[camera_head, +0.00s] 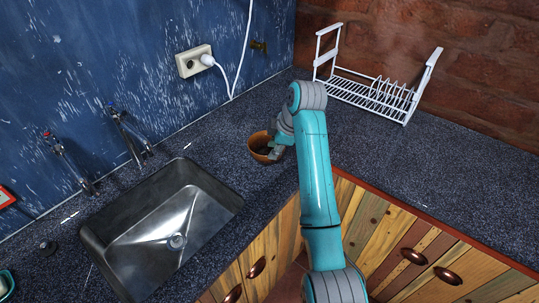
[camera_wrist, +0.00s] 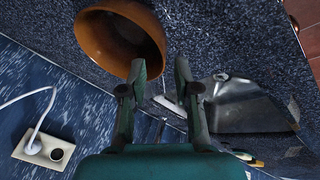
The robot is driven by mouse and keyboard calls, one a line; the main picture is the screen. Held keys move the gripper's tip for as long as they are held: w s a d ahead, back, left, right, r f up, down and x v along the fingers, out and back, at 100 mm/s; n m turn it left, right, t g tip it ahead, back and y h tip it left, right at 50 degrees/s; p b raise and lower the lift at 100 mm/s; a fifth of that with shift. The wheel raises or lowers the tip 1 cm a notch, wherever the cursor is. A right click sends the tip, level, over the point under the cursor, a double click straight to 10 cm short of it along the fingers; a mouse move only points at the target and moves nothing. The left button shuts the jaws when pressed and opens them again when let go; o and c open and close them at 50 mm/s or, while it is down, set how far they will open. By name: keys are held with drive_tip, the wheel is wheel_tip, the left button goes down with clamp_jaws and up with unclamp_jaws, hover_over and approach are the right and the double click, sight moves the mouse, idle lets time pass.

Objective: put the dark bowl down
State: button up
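The bowl (camera_head: 259,141) is orange-brown, with a darker inside. It appears to rest upright on the dark speckled counter, right of the sink. In the wrist view the bowl (camera_wrist: 118,30) shows at the upper left, cut by the top edge. My gripper (camera_head: 275,152) is at the bowl's right side in the head view, covering part of it. In the wrist view my gripper (camera_wrist: 159,68) has its two fingers apart, with a clear gap. The left fingertip overlaps the bowl's edge; I cannot tell whether it touches. The bowl's underside is hidden.
A steel sink (camera_head: 160,230) with two taps lies to the left. A wall outlet (camera_head: 194,61) with a white plug and cord is behind. A white dish rack (camera_head: 375,92) stands at the back right.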

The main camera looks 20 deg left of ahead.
drive_tip(key=shift+v, duration=2.75)
drive_tip(key=shift+s, duration=0.15)
